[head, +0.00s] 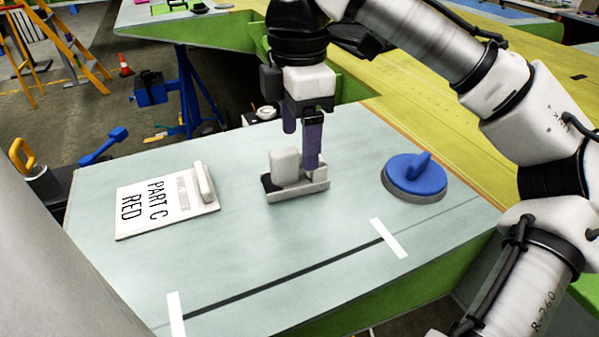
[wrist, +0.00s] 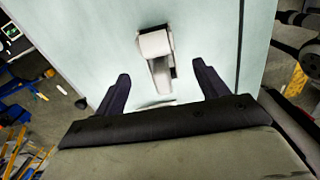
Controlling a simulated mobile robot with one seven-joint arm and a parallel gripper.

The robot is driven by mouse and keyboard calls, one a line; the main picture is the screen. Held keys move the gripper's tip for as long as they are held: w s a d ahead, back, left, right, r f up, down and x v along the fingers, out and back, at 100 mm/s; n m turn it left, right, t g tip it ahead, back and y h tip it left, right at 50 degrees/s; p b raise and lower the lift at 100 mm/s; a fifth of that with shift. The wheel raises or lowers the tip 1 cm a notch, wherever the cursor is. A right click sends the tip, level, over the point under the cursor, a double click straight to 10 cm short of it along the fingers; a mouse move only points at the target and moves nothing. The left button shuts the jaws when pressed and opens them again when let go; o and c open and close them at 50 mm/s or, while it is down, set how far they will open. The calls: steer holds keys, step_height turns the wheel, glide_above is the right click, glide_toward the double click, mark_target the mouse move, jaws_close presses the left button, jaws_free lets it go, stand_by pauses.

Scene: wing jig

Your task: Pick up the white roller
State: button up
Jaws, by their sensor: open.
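A white block-like piece, which looks like the white roller (head: 285,167), sits on a shallow grey tray (head: 297,194) in the middle of the pale table. My gripper (head: 303,148) points down over it, and one dark finger overlaps the piece's right side in the head view. In the wrist view, the white roller (wrist: 155,44) lies ahead of the fingers, with a narrower grey part reaching back between them. My gripper (wrist: 160,74) is open, with a finger on each side and nothing held. Whether a finger touches the piece cannot be told.
A blue round tool with a handle (head: 414,176) stands to the right. The table's front, with a dark line and white tape (head: 389,238), is otherwise clear.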

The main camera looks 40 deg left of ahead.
mark_target(298, 167)
steer(key=shift+a+f, duration=0.1)
steer(key=shift+f, duration=3.1)
steer(key=shift+c, duration=0.4)
steer(key=c, duration=1.1)
steer(key=shift+r, duration=0.1)
step_height(298, 167, up, 20)
steer(key=p, duration=0.5)
